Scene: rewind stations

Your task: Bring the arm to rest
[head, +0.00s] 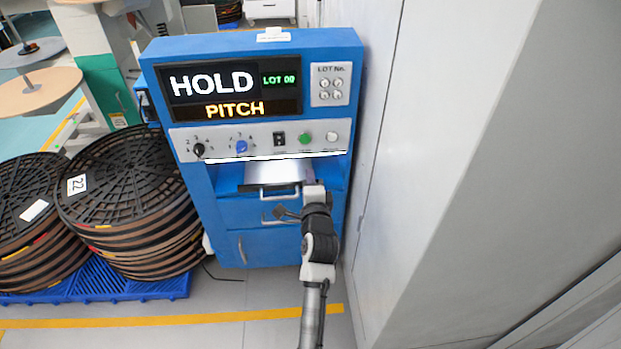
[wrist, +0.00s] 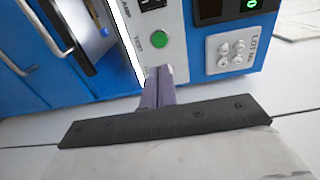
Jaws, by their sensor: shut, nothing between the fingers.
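My arm (head: 318,248) reaches up from the bottom of the head view, in front of the blue rewind station (head: 230,205). Its end is beside the right side of the station's open bay (head: 272,172). In the wrist view my gripper (wrist: 158,72) is shut and empty, its two grey-purple fingers together. The fingers point at the station's control panel (wrist: 170,15), near the green button (wrist: 162,40) marked TEST. I cannot tell whether the tips touch the panel. The display (head: 232,88) reads HOLD, LOT 09 and PITCH.
A tall pale wall (head: 440,170) stands close on the right of my arm. Stacked black reels (head: 130,200) sit on a blue pallet (head: 100,283) at left. The station has drawer handles (head: 280,222) below the bay. Floor with a yellow line (head: 150,321) lies in front.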

